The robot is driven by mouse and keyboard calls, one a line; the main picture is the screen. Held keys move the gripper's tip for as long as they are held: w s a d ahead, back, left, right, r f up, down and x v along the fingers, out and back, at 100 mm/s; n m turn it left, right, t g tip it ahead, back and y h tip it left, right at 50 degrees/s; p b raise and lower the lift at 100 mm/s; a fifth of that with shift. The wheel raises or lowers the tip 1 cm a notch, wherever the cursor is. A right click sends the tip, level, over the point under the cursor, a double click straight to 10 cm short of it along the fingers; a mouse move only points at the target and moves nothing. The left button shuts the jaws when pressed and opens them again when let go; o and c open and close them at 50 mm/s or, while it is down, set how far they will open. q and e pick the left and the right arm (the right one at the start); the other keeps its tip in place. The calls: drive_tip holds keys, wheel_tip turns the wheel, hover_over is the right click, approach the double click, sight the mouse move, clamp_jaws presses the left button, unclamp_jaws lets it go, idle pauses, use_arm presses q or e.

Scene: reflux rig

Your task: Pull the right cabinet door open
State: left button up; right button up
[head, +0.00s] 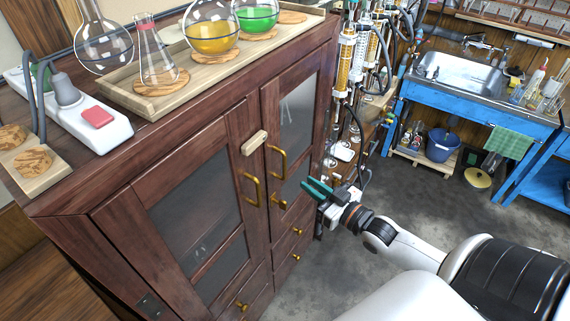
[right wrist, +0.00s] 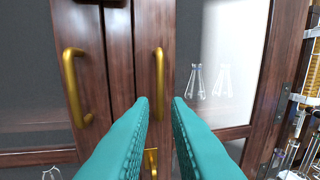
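The dark wooden cabinet has two glass-paned doors, both shut. The right door (head: 270,115) has a vertical brass handle (head: 283,161), which also shows in the right wrist view (right wrist: 160,80). The left door (head: 233,135) has a similar brass handle (head: 247,189). My right gripper (head: 308,188) is in front of the right door, to the right of its handle in the head view. Its teal fingers are open with a narrow empty gap, apart from the handle. In the right wrist view the handle stands just beyond the fingertips (right wrist: 164,103). My left gripper is out of view.
A pale wooden block (head: 254,143) sits near the door seam, above the handles. Flasks stand in a wooden tray (head: 190,75) on the cabinet top. Glassware on a rig (head: 345,60) stands right of the cabinet.

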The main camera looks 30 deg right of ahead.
sight(285, 167)
drive_tip(key=w, duration=0.3)
drive_tip(key=w+a+p, duration=0.1)
drive_tip(key=w, duration=0.2)
drive_tip(key=w+a, duration=0.1)
drive_tip(key=w, duration=0.2)
drive_tip(key=shift+w, duration=0.3)
clamp_jaws()
